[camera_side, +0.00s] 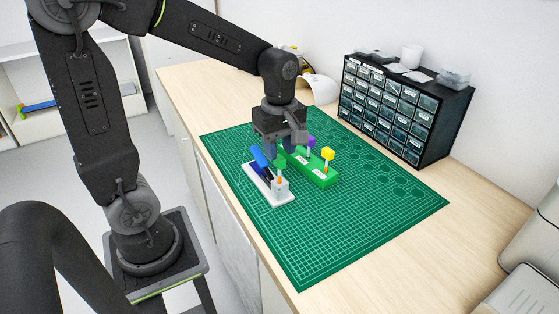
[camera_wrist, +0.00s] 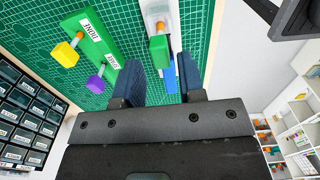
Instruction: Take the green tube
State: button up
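The green tube (camera_side: 281,163) has a green cap block over an orange stem and stands upright on a white rack (camera_side: 284,198). In the wrist view the green tube (camera_wrist: 158,49) lies in line with the gap between my fingers. My gripper (camera_side: 284,152) points down just above and beside it. Its two dark blue fingers are apart, with a clear gap between them (camera_wrist: 158,62), and nothing is visibly clamped. A blue piece (camera_side: 259,157) leans over the white rack. In the wrist view it is partly hidden behind the green tube.
A green labelled rack (camera_side: 320,178) beside the white one holds a yellow-topped tube (camera_side: 328,154) and a purple-topped tube (camera_side: 311,141). A drawer cabinet (camera_side: 405,105) stands at the back right. The front of the green mat (camera_side: 330,240) is clear.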

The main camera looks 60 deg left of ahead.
jog(key=shift+f, duration=1.05)
grip_shut()
jog(key=shift+r, duration=1.6)
jog(key=shift+r, duration=2.4)
